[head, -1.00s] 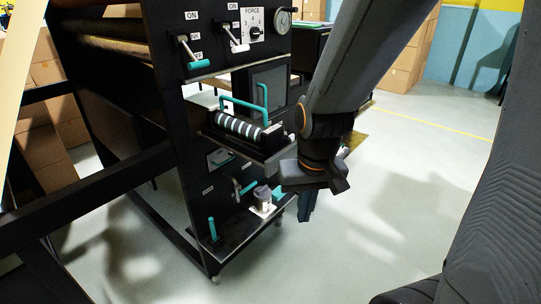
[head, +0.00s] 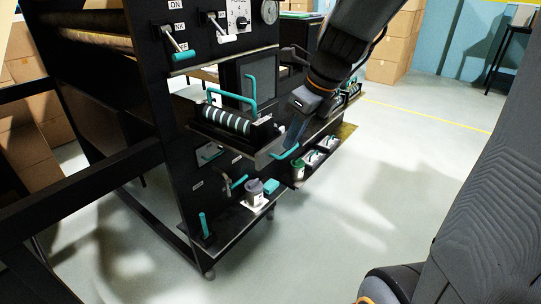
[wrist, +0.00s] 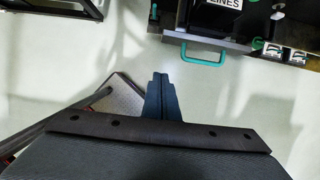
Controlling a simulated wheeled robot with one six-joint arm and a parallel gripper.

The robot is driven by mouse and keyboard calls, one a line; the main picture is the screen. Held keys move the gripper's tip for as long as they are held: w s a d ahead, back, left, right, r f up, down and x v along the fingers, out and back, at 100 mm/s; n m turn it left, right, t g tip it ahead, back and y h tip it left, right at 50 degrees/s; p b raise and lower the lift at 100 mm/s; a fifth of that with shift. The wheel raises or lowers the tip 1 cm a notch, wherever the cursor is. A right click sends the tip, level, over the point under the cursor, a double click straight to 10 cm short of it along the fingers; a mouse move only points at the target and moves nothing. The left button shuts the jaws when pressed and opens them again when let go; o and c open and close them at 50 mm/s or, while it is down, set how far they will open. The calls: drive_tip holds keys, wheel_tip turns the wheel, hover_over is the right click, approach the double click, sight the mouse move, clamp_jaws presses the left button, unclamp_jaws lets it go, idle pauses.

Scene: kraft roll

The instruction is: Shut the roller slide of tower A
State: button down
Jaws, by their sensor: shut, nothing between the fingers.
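The roller slide (head: 262,156) of the near black tower projects from the tower's side, carrying a white-and-dark striped roller (head: 228,119) under a teal bail. A teal handle (head: 285,153) is on its outer front edge. In the wrist view the slide's front handle (wrist: 204,61) is a teal loop, with a block marked "LINES" behind it. My gripper (head: 292,138) is shut and empty, its dark blue fingers pointing down close by the handle in the head view. In the wrist view the fingertips (wrist: 160,76) lie left of the handle, apart from it in the picture. No tower letter is readable.
Levers (head: 176,45) and a dial (head: 269,12) are above the slide. More small containers (head: 310,158) stand at a unit behind. The floor at right is open.

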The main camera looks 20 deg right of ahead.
sight(267, 158)
drive_tip(key=shift+w+a+f+p, duration=0.2)
drive_tip(key=shift+w+a+f, duration=0.7)
drive_tip(key=shift+f, duration=0.65)
drive_tip(key=shift+w+a+f+p, duration=0.15)
drive_tip(key=shift+w+a+f, duration=0.45)
drive_tip(key=shift+w+f, duration=0.75)
drive_tip(key=shift+w+a+f+p, duration=0.2)
drive_tip(key=shift+w+a+f, duration=0.65)
drive_tip(key=shift+f, duration=0.85)
drive_tip(key=shift+d, duration=0.1)
